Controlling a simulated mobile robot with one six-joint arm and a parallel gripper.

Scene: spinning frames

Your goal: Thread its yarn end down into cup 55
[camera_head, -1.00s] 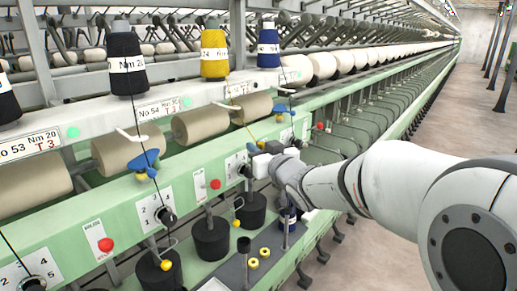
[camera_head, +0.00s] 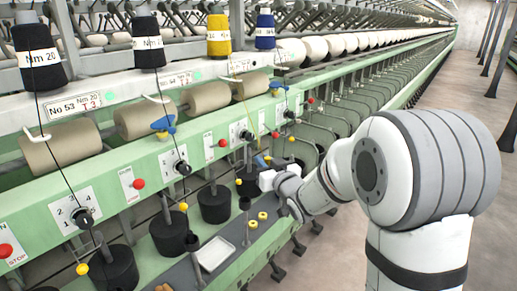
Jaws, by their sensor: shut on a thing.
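My gripper (camera_head: 267,179) is at mid-picture, low in front of the green machine. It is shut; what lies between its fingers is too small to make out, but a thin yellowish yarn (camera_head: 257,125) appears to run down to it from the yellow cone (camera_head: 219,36). A small blue and yellow piece (camera_head: 261,161) shows just behind the gripper. Dark round pots stand in a row below the machine front: one at left (camera_head: 110,268), one in the middle (camera_head: 170,235), another nearer the gripper (camera_head: 214,204). I cannot read a number on any of them.
A sign reading No 53 (camera_head: 62,111) is on the rail at left. Black cones (camera_head: 147,43) and a blue cone (camera_head: 265,30) stand above. A white tray (camera_head: 214,253) and yellow rings (camera_head: 257,219) are on the lower shelf. The aisle floor at right is clear.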

